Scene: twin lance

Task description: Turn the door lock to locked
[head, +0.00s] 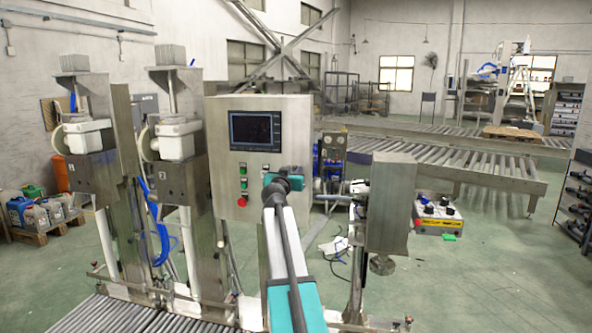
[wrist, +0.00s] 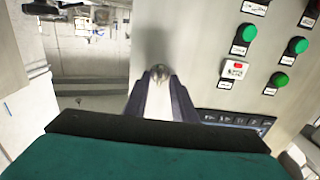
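The door lock (wrist: 160,71) shows in the wrist view as a small round metal piece on the grey cabinet front, near the door's edge. Its turn position is too small to read. My gripper (wrist: 160,80) points at it, with its two dark fingers apart and their tips on either side of the lock. I cannot tell whether they touch it. In the head view my gripper (head: 292,172) is in front of the lower right of the control cabinet (head: 219,135), and the lock is hidden behind it.
The cabinet carries a dark screen (head: 255,131), green buttons (wrist: 281,80) and a red button (head: 241,202) left of my gripper. A steel post with a box (head: 393,200) stands close on the right. Roller conveyors (head: 450,150) lie behind.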

